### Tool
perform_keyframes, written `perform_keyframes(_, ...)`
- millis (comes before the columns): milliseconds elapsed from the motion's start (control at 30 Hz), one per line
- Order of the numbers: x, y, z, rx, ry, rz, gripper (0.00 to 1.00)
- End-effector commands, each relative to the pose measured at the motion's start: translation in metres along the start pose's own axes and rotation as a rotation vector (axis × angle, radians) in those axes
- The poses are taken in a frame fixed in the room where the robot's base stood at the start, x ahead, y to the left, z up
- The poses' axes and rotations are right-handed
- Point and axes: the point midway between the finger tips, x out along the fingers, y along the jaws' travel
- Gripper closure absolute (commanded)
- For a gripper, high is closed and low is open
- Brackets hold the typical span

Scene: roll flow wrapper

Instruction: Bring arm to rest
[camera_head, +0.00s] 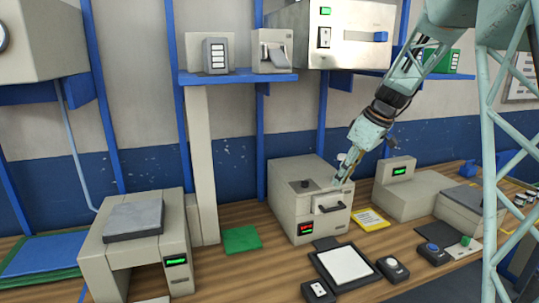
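My arm comes in from the upper right and reaches down and left in the head view. My gripper (340,181) is at its end, over the right side of a beige box-shaped machine (287,205) with a dark handle on its front. The gripper is small and seen at an angle, so whether it touches the machine, and whether its fingers are open or shut, cannot be told. No held object can be made out.
A beige machine with a grey plate (134,220) stands at left. Another beige unit (408,190) stands right of the gripper. A white pad in a dark frame (345,265) and a yellow card (370,220) lie on the wooden bench. A blue shelf (235,77) hangs behind.

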Motion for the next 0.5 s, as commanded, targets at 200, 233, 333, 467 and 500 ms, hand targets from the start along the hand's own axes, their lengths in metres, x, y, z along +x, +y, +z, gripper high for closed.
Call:
perform_keyframes(200, -0.018, -0.021, 0.0, 0.024, -0.008, 0.007, 0.79)
perform_keyframes(233, -0.022, -0.025, 0.0, 0.029, -0.009, 0.008, 0.79)
perform_keyframes(333, -0.034, -0.041, 0.001, 0.049, -0.015, 0.012, 0.79)
perform_keyframes(467, -0.051, -0.063, 0.004, 0.078, -0.024, 0.019, 0.79)
perform_keyframes(500, -0.056, -0.07, 0.005, 0.089, -0.026, 0.022, 0.79)
